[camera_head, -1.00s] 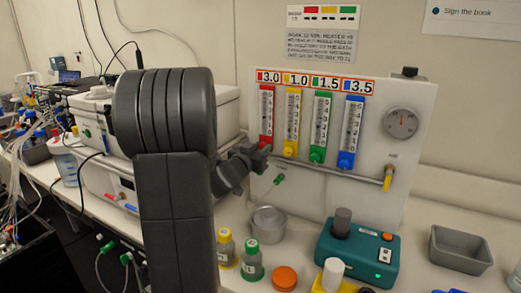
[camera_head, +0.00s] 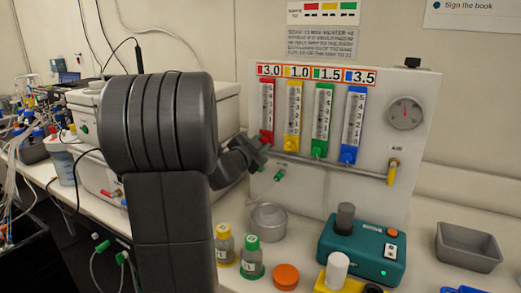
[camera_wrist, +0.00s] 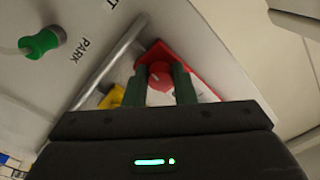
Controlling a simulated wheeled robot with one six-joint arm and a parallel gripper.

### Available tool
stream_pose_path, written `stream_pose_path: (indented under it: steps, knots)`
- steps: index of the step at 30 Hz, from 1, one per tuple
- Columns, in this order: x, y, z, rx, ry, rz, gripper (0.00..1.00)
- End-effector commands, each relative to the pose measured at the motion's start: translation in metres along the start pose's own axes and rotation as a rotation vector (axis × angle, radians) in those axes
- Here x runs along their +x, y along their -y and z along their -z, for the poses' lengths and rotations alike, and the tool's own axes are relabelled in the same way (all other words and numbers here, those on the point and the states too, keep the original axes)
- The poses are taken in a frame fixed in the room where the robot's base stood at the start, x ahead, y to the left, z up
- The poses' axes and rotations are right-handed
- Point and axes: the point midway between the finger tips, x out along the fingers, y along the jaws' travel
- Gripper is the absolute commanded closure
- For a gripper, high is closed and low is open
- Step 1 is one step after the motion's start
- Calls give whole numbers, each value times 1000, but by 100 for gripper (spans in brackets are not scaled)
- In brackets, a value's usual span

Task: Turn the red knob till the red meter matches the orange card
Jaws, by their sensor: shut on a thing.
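The red meter (camera_head: 267,100) is the leftmost of several upright meters on the white panel. The orange-edged card (camera_head: 315,75) above them reads 3.0 beside a red mark, then 1.0, 1.5 and 3.5. The red meter's indicator is too small to read. In the wrist view, my gripper (camera_wrist: 160,82) has its two green fingers on either side of the red knob (camera_wrist: 160,70), closed on it. In the head view, my gripper (camera_head: 262,147) is at the foot of the red meter and partly hides the knob.
Yellow, green and blue meters stand close on the right. A metal rail (camera_head: 335,168) runs below them to a yellow valve (camera_head: 393,170). A metal bowl (camera_head: 268,222), bottles, a teal device (camera_head: 362,250) and a grey tray (camera_head: 468,245) are on the bench.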

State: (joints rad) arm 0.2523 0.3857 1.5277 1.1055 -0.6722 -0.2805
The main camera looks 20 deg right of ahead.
Motion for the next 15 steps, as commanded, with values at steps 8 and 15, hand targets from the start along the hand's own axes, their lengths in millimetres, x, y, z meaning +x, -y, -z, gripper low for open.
stream_pose_path:
  steps: [8, 15]
  knots:
    - [0, -1, -2, 249, -1, 0, 99]
    - [0, -1, -1, 410, -1, 0, 99]
